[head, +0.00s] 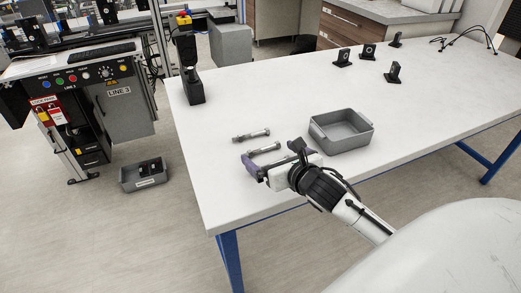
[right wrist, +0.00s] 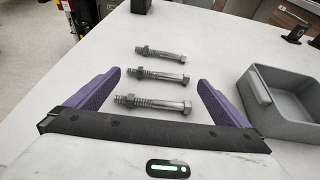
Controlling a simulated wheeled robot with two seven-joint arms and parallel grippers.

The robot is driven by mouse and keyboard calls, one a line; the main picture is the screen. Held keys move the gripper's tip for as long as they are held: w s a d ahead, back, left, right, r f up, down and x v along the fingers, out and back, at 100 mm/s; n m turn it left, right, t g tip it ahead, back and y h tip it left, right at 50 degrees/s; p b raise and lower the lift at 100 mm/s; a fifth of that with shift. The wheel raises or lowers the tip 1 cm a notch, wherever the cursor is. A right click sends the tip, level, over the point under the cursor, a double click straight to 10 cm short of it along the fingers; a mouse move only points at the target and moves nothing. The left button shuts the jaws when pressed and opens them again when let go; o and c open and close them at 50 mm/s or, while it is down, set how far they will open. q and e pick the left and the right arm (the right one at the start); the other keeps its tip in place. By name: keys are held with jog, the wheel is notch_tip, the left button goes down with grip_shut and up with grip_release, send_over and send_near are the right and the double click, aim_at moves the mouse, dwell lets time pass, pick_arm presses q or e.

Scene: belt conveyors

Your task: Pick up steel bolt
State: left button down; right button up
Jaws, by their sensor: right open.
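Three steel bolts with nuts lie on the white table, roughly parallel. In the right wrist view, the far bolt (right wrist: 160,54) lies beyond my fingertips, the middle bolt (right wrist: 160,76) is about level with them, and the near bolt (right wrist: 155,103) is between the purple fingers. In the head view, the far bolt (head: 251,135) and the middle bolt (head: 264,149) show; the near one is not clear there. My right gripper (head: 274,159) is open and empty, low over the table's near edge, its fingers (right wrist: 159,79) spread around the near bolt. My left gripper is not in view.
A grey bin (head: 341,144) stands right of my right gripper, close by. A black device (head: 188,75) stands at the table's left corner. Several small black blocks (head: 366,51) stand at the back. The table's middle (head: 290,95) is clear.

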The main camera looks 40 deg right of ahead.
aim_at(261, 147)
jog(key=x, duration=0.4)
jog(key=shift+w+f, duration=0.2)
jog(key=shift+w, duration=0.15)
jog(key=c, duration=0.8)
jog(key=shift+r, duration=0.15)
